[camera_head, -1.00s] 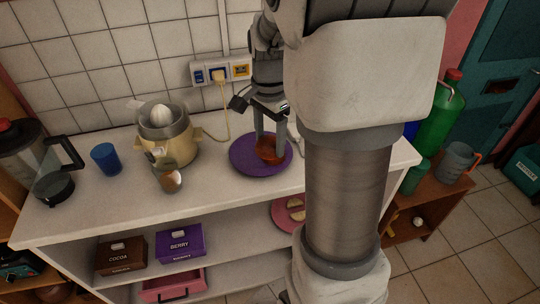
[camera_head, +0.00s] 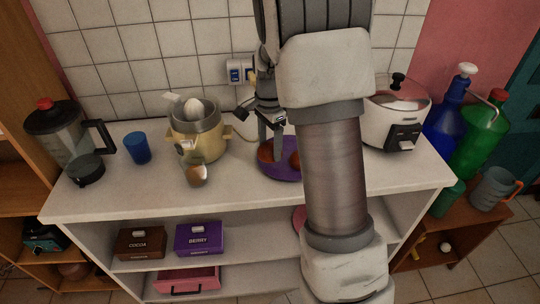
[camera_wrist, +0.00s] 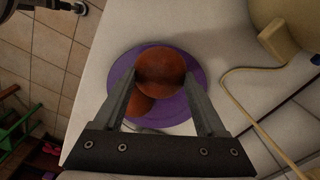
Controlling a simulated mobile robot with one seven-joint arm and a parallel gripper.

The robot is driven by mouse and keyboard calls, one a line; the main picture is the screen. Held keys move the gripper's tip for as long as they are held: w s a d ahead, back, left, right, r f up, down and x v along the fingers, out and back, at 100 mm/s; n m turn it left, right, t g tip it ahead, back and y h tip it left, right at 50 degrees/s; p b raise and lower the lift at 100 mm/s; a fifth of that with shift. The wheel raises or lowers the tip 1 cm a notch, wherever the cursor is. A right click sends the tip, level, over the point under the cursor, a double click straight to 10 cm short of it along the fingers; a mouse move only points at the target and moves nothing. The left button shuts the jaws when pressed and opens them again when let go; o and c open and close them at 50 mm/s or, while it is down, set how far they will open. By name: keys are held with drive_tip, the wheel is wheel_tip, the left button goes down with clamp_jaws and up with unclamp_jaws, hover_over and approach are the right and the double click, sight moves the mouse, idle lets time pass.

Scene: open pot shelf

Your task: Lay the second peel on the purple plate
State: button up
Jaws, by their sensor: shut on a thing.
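My gripper (camera_head: 269,146) reaches down over the purple plate (camera_head: 280,174) on the white counter. It is shut on an orange-brown, rounded peel (camera_wrist: 160,68), which shows between the fingertips in the wrist view, low over the plate. I cannot tell whether this peel touches the plate. The other orange-brown peel (camera_wrist: 140,105) lies on the plate (camera_wrist: 186,108) beside it, partly covered by the held one in the wrist view. In the head view my arm hides the plate's right side.
A yellow citrus juicer (camera_head: 200,140) with a cup (camera_head: 196,176) in front stands left of the plate. Further left are a blue cup (camera_head: 137,148) and a blender (camera_head: 67,135). A rice cooker (camera_head: 396,112) stands right. A cord (camera_wrist: 245,105) runs beside the plate.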

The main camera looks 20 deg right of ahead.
sight(270, 164)
drive_tip(key=shift+f+b, duration=0.3)
drive_tip(key=shift+f, duration=1.65)
drive_tip(key=shift+f, duration=0.15)
drive_tip(key=o, duration=1.2)
wheel_tip(270, 164, up, 12)
drive_tip(key=shift+r+p, duration=0.15)
drive_tip(key=shift+p, duration=0.8)
drive_tip(key=s+a+r+n+t, duration=0.3)
drive_tip(key=s+a+r+n, duration=0.3)
drive_tip(key=s+r+n, duration=0.45)
drive_tip(key=s+a+n+t, duration=0.1)
drive_tip(key=s+n, duration=0.1)
drive_tip(key=s, duration=0.4)
drive_tip(key=s+a+f+n+t, duration=0.1)
drive_tip(key=s+a+n, duration=0.1)
drive_tip(key=s, duration=0.5)
drive_tip(key=shift+a+f+n+t, duration=0.15)
drive_tip(key=shift+a+n+t, duration=0.15)
drive_tip(key=shift+n, duration=0.35)
